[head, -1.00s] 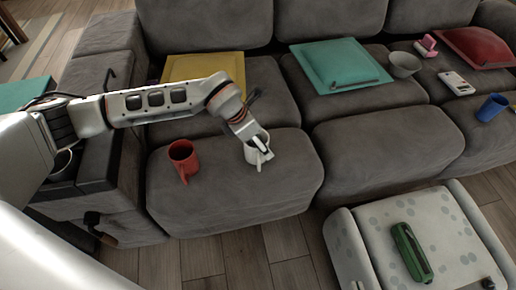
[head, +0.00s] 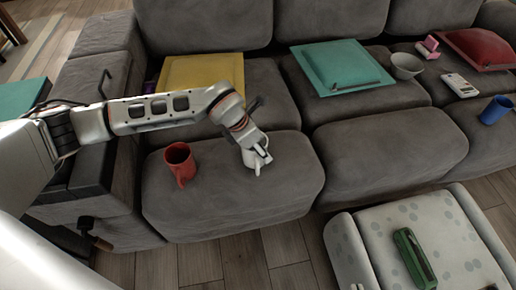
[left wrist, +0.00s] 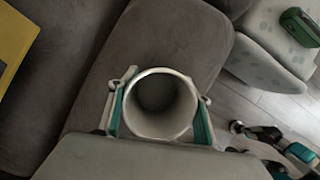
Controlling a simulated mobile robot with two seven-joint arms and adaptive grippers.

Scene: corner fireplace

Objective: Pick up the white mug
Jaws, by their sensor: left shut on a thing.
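The white mug (head: 257,166) is at the front left sofa cushion in the head view, under my left gripper (head: 256,153). I cannot tell whether it touches the cushion. In the left wrist view, the mug (left wrist: 160,103) shows its round open mouth between the two green-padded fingers of my left gripper (left wrist: 160,112). The fingers are shut on its sides. The head view hides part of the mug behind the gripper. Dark and teal parts, seemingly of my right gripper (left wrist: 285,145), show at the lower right of the left wrist view; their opening is unclear.
A red mug (head: 180,163) stands left of the white mug. A yellow cushion (head: 195,76) and teal cushion (head: 340,66) lie behind. A bowl (head: 405,65), a blue mug (head: 496,109) and a spotted footstool (head: 450,235) bearing a green object (head: 413,256) are to the right.

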